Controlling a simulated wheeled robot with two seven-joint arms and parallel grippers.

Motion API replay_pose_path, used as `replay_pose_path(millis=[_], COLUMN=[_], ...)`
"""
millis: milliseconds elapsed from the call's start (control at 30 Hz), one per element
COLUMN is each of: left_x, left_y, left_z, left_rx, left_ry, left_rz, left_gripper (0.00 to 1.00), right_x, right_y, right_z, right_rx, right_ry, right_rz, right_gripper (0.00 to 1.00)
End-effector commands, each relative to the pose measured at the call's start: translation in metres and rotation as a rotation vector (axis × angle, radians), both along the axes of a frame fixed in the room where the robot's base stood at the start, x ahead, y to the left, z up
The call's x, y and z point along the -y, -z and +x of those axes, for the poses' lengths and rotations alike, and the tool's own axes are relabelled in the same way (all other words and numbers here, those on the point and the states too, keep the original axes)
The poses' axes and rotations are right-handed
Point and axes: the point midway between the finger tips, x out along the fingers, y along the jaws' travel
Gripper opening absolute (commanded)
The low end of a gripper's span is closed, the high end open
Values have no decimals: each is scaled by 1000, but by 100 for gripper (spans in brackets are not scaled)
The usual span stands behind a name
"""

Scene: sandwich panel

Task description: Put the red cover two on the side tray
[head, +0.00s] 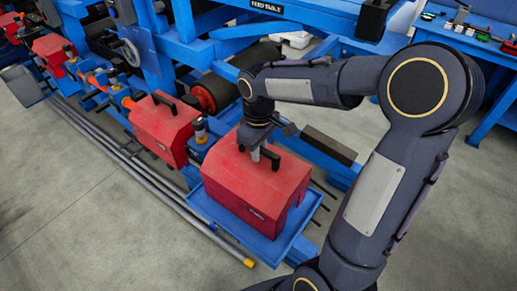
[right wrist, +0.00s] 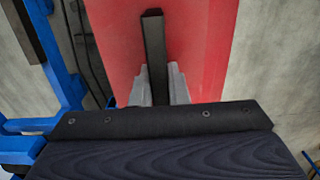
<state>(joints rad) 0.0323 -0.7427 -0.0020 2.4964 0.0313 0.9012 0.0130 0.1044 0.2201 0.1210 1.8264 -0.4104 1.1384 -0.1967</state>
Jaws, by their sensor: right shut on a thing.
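A red box-shaped cover (head: 248,188) with a black top handle (head: 270,158) is at or just over the blue side tray (head: 281,249). I cannot tell whether its underside touches the tray. My right gripper (head: 258,152) comes down from above and is shut on the cover's handle. In the right wrist view, the grey fingers (right wrist: 157,88) lie on both sides of the black handle (right wrist: 154,45), with the red cover (right wrist: 205,50) behind. The cover looks upright. My left gripper is not in view.
Another red cover (head: 163,128) with a black handle sits to the left on the blue machine frame. More red covers (head: 55,52) are farther left. A dark roller (head: 218,88) lies behind. Grey pipes (head: 130,160) run along the floor. A blue workbench (head: 480,45) stands at the right.

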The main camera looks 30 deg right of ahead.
Motion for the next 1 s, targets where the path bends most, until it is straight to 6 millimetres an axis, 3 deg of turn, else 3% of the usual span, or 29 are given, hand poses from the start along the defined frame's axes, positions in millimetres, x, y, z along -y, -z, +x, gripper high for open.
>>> replay_pose_path(millis=[167,200,333,733,1000], left_x=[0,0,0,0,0], left_y=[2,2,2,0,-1], left_z=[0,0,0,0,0], left_rx=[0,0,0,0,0], left_ry=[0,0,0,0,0], left_rz=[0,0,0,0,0], left_gripper=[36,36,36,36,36], right_x=[0,0,0,0,0], right_y=[2,2,2,-6,-59], right_z=[1,0,0,1,1], right_rx=[3,1,0,3,6], right_ry=[0,0,0,0,1], right_rz=[1,0,0,0,0], right_gripper=[0,18,35,36,36])
